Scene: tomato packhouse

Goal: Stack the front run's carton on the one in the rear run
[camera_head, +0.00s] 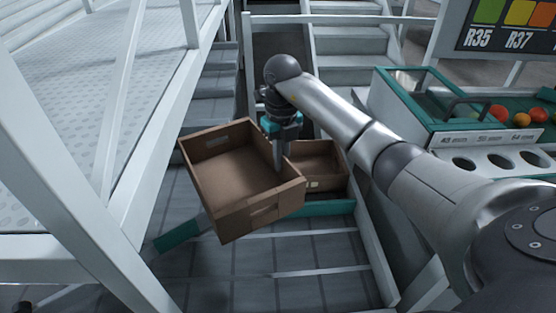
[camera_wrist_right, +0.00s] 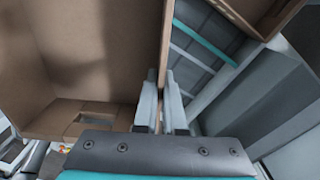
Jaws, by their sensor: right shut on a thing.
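An open, empty brown carton (camera_head: 262,210) hangs tilted in the head view. My right gripper (camera_head: 279,165) is shut on its right-hand wall, with the fingers pointing down. The wrist view shows the two fingers (camera_wrist_right: 160,100) pinching that wall, with the carton's inside (camera_wrist_right: 95,45) to the left. A second brown carton (camera_head: 326,183) stands behind and to the right, lower down and partly hidden by the held one. A corner of this second carton (camera_wrist_right: 240,10) shows at the top right of the wrist view. My left gripper is out of view.
Teal strips (camera_head: 325,208) cross the grey slatted surface (camera_head: 310,255) below the cartons. White framing and a raised walkway (camera_head: 75,90) stand at left, and steps (camera_head: 345,45) lie behind. A teal-edged bin (camera_head: 425,105) with tomatoes is at right, beyond my arm.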

